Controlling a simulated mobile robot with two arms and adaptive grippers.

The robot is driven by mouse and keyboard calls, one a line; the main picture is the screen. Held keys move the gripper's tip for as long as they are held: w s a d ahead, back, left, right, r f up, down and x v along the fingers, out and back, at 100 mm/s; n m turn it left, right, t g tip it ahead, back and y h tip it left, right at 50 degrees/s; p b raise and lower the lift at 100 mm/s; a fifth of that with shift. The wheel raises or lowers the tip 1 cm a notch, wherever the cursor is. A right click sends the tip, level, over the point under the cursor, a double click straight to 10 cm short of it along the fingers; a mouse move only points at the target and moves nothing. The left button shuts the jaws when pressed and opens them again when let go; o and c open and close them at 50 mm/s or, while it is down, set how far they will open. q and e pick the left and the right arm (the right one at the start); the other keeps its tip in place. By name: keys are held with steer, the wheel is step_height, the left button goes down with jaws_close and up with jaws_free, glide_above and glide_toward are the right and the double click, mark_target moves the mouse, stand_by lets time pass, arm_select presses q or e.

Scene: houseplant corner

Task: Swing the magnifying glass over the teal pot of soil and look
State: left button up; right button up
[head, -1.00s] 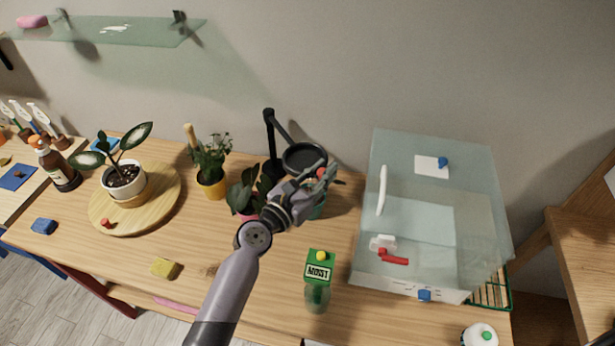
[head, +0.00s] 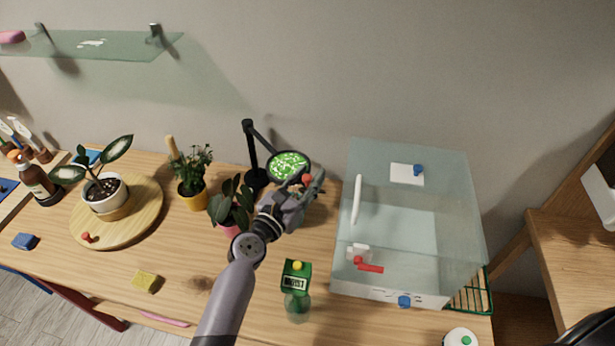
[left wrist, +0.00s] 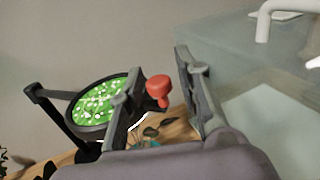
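The magnifying glass (head: 288,165) is a round lens in a dark ring on a black jointed arm. Its lens is bright green with white specks, and it also shows in the left wrist view (left wrist: 100,103). A red knob (left wrist: 158,88) is at the ring's right side. My left gripper (head: 309,187) is beside the ring; in the left wrist view its fingers (left wrist: 158,72) are apart, with the knob between them and gaps on both sides. The teal pot is mostly hidden below the lens and gripper; only small teal bits and leaves show. My right gripper is out of view.
A clear case (head: 410,225) stands close on the right. A pink-potted plant (head: 230,205) and a yellow-potted plant (head: 192,180) stand left of my arm. A green MOIST spray bottle (head: 297,290) stands in front. The front left table has free room.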

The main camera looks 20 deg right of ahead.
arm_select(q)
steer(key=shift+o, duration=0.4)
steer(key=shift+a, duration=0.2)
steer(key=v, duration=1.1)
steer(key=shift+s+a, duration=0.25)
